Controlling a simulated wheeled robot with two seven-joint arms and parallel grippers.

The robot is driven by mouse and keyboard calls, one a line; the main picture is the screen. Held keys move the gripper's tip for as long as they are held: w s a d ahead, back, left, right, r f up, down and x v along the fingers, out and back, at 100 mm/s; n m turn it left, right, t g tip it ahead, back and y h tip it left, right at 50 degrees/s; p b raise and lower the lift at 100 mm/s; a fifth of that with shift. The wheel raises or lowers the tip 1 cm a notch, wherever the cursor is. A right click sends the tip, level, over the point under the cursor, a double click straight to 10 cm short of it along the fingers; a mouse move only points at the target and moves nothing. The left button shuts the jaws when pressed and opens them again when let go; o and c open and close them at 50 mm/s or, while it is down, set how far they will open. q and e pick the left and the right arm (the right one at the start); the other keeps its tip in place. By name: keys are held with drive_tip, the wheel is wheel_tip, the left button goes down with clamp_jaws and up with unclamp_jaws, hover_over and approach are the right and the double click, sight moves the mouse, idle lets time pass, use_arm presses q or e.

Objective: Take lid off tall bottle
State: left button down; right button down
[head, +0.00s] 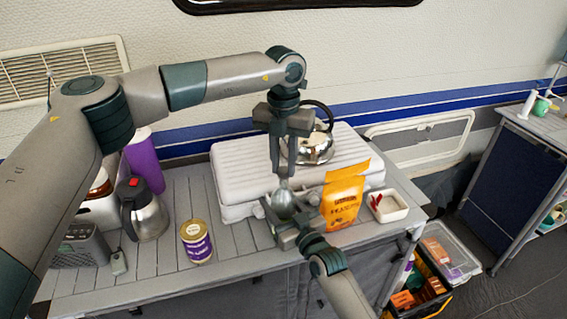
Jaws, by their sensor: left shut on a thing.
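A grey-green, rounded metallic bottle (284,205) shows at the front of the counter. My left gripper (284,180) points straight down above it and is shut on the bottle's narrow top, where the lid would be. The fingers cover most of that top, so I cannot tell whether the lid is apart from the bottle. My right gripper (287,216) reaches in from the lower right, with its fingers around the bottle's body. I cannot tell whether they press on it. The bottle's lower part is hidden behind the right gripper.
A white ridged case (240,165) lies behind, with a shiny kettle (315,148) on it. An orange pouch (343,200) and a white dish (388,206) are to the right. A purple-labelled can (196,241), steel jug (147,217) and purple bottle (145,160) stand left.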

sight(284, 169)
use_arm(q)
drive_tip(key=n, duration=0.4)
drive_tip(key=shift+n, duration=0.3)
drive_tip(key=n, duration=0.8)
drive_tip(key=shift+n, duration=0.4)
drive_tip(key=n, duration=0.3)
drive_tip(key=shift+r, duration=0.1)
drive_tip(key=shift+r, duration=0.45)
drive_tip(key=shift+r, duration=0.35)
drive_tip(key=shift+r, duration=0.4)
drive_tip(key=shift+r, duration=1.9)
